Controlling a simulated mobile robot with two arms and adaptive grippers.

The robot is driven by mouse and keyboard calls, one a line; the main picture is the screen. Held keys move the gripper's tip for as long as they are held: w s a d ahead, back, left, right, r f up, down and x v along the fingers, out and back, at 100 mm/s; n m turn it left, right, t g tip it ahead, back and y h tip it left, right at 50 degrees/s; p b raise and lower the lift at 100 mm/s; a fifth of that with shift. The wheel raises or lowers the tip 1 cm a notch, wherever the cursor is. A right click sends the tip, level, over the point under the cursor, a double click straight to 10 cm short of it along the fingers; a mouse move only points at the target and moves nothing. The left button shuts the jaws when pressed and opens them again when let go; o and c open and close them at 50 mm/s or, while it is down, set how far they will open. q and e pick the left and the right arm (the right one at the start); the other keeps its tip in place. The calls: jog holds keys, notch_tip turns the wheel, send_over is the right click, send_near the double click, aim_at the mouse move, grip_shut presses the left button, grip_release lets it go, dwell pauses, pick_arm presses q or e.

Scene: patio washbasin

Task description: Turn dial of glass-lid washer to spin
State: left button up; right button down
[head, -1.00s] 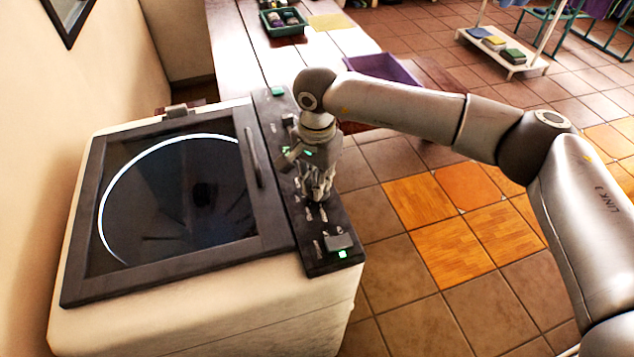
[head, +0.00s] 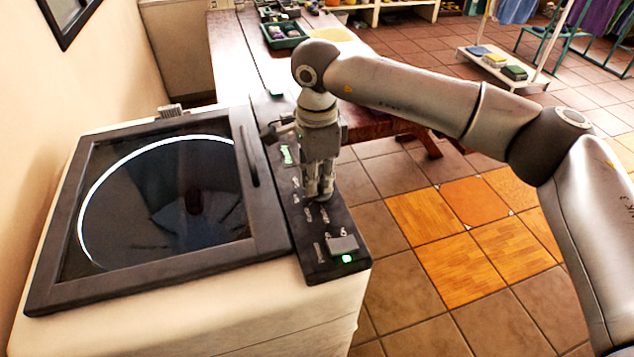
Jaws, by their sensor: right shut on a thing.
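The glass-lid washer (head: 180,295) stands at the left, its dark-framed glass lid (head: 150,200) closed. Its black control panel (head: 318,262) runs along the right side, with small pale markings and a grey block (head: 343,243) with a green light at the near end. My right gripper (head: 319,194) points down onto the middle of the panel, its fingers close together. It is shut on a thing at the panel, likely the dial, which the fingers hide. The dial's setting cannot be read. My left gripper is not in view.
A long wooden table (head: 233,60) extends behind the washer, with a green tray (head: 284,40) of items on it. A low white rack (head: 490,68) stands at the back right. The tiled floor right of the washer is clear.

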dwell(0.3)
jog(key=c, duration=1.5)
grip_release()
jog(key=shift+o, duration=0.2)
notch_tip(320, 180, up, 12)
